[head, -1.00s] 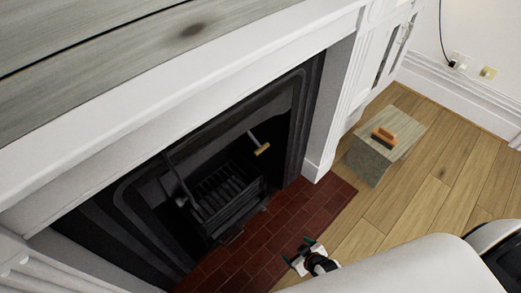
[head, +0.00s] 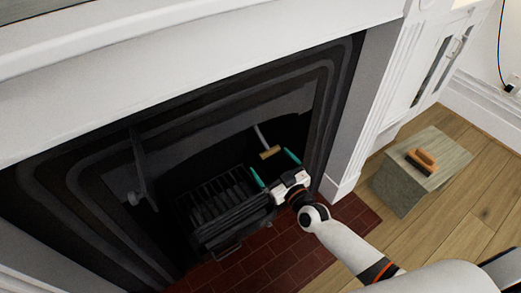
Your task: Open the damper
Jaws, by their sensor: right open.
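The damper handle (head: 270,152) is a light wooden grip on a grey metal rod, hanging inside the dark fireplace opening above the right end of the grate. My right gripper (head: 271,167) has its two teal fingers spread wide, just in front of and below the handle in the picture. The handle shows between the fingertips, and I cannot tell whether they touch it. The damper plate itself is hidden up inside the fireplace. My left gripper is not in view.
A black grate (head: 220,205) stands in the fireplace, left of my right gripper. The white surround (head: 372,95) rises close on the right. A grey block (head: 425,172) with a wooden-backed brush (head: 422,162) stands on the floor. Red hearth tiles (head: 290,258) lie in front.

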